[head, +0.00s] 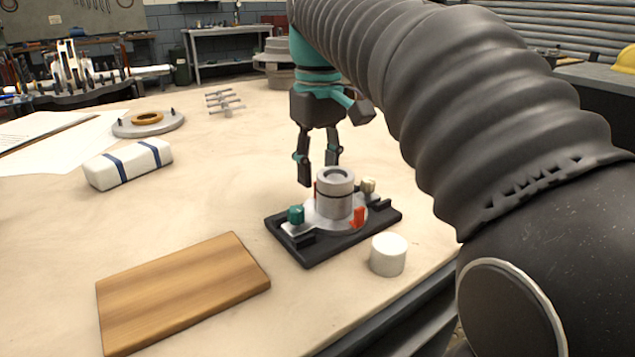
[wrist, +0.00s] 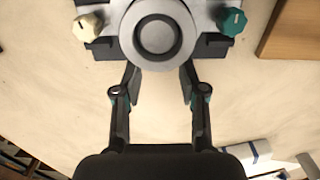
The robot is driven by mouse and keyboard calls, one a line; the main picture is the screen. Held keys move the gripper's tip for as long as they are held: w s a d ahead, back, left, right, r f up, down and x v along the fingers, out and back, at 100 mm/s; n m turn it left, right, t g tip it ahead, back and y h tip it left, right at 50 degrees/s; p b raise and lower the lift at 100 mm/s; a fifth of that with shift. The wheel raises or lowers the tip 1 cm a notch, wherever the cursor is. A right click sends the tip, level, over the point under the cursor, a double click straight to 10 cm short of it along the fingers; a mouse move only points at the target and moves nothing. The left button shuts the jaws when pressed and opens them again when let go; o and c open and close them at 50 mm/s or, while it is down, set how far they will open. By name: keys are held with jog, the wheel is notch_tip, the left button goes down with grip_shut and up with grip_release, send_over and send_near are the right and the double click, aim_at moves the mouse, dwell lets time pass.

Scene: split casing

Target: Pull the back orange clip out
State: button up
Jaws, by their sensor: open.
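The split casing (head: 334,196) is a grey upright cylinder with a flange on a black base (head: 310,258). The front orange clip (head: 358,217) shows on its near side. Only a sliver of the back orange clip (head: 316,188) shows at the cylinder's far left edge; the rest is hidden. My gripper (head: 318,173) is open and points down just behind the cylinder. In the wrist view my gripper's fingers (wrist: 158,72) reach to either side of the casing's near edge, with nothing seen between them. No orange clip shows in that view.
A green knob (head: 296,214) and a cream knob (head: 368,185) flank the cylinder. A white round piece (head: 388,254) stands in front right. A wooden board (head: 183,292) lies front left, a blue-striped white block (head: 128,164) farther left.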

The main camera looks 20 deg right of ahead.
jog(key=shift+f, duration=1)
grip_shut()
